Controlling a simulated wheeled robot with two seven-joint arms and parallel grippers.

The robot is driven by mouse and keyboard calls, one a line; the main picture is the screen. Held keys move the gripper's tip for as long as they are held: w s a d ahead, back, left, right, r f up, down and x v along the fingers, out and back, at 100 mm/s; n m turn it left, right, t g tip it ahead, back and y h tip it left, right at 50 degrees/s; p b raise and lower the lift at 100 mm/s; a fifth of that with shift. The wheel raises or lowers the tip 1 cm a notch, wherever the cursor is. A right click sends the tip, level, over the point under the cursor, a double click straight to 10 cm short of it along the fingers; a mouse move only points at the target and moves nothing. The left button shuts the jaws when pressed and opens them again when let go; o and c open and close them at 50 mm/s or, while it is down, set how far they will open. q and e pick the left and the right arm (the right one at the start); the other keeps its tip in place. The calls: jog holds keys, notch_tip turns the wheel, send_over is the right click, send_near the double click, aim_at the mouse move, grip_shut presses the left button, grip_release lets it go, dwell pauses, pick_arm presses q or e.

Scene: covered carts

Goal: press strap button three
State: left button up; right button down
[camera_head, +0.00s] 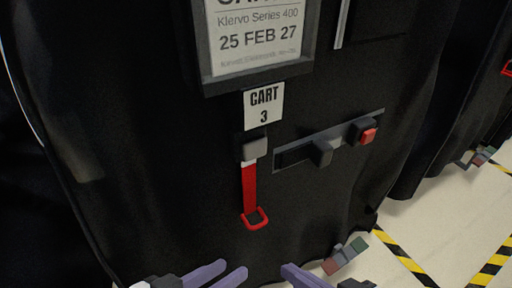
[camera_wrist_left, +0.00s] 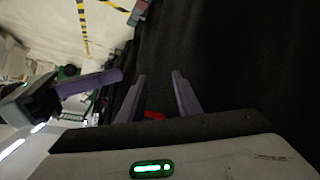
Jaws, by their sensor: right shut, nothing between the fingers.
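The cart labelled "CART 3" (camera_head: 263,105) has a black cover. Below the label is a grey strap button (camera_head: 255,149) with a red strap (camera_head: 249,185) hanging from it, ending in a red loop (camera_head: 256,219). My left gripper (camera_head: 234,267) is at the bottom of the head view, below the loop and apart from the button; its fingers are spread and empty. They also show apart in the left wrist view (camera_wrist_left: 160,76), with a small red piece (camera_wrist_left: 154,115) visible between them. My right gripper (camera_head: 290,268) is shut and empty, to the right of the left one.
A dark bar (camera_head: 322,152) with a red-faced block (camera_head: 367,136) is right of the strap button. A framed sign (camera_head: 258,38) is above. Another covered cart (camera_head: 450,115) stands at right. Pale floor with yellow-black tape (camera_head: 405,262) is at lower right.

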pick_arm(q)
grip_shut()
dwell(1.8)
